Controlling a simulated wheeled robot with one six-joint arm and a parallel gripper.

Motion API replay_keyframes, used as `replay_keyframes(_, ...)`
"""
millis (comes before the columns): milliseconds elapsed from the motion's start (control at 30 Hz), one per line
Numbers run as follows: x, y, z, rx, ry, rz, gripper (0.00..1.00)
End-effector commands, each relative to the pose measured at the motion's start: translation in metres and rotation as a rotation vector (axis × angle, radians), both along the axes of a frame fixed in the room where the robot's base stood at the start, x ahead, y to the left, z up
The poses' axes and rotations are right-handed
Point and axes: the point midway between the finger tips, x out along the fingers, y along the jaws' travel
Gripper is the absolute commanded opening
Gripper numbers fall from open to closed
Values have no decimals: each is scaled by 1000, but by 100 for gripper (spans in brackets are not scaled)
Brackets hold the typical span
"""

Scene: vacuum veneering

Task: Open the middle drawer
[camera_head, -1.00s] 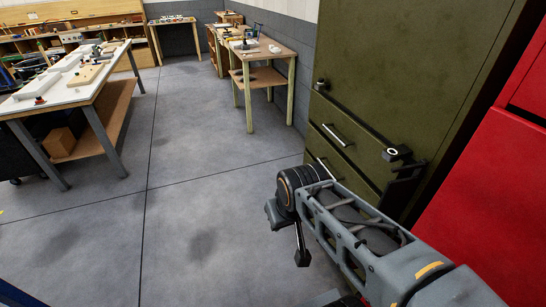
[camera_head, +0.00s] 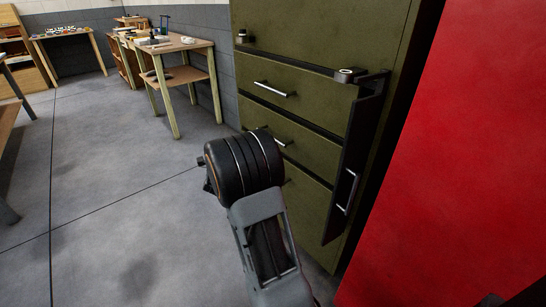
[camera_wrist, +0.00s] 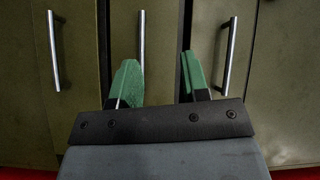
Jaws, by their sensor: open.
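The olive-green cabinet (camera_head: 300,55) has three stacked drawer fronts with silver bar handles. The top drawer's handle (camera_head: 274,90) is clear. The middle drawer (camera_head: 312,150) appears shut, and its handle is partly hidden by my arm. In the wrist view the bar handles run upright, side by side. My gripper (camera_wrist: 160,80) is open, with green fingers apart and nothing between them. The central handle (camera_wrist: 141,35) lies beyond the left finger, which hides its lower part. I cannot tell the distance to it. In the head view my fingers are hidden.
A dark hinged panel with a handle (camera_head: 348,192) stands out from the cabinet's right side. A red cabinet (camera_head: 430,150) fills the right. A wooden workbench (camera_head: 180,46) stands behind, and the grey floor (camera_head: 110,200) at left is clear.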

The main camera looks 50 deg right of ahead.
Motion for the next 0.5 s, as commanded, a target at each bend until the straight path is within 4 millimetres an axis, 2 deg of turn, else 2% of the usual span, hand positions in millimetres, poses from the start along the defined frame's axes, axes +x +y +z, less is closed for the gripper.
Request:
replay_keyframes(33,-7,-15,-28,-13,-47,-71,42)
replay_keyframes(200,-30,-43,-55,-66,-170,-234,42)
replay_keyframes(333,-37,-55,-61,-90,-211,-287,42)
replay_keyframes(500,-34,-79,-56,-97,-225,-302,42)
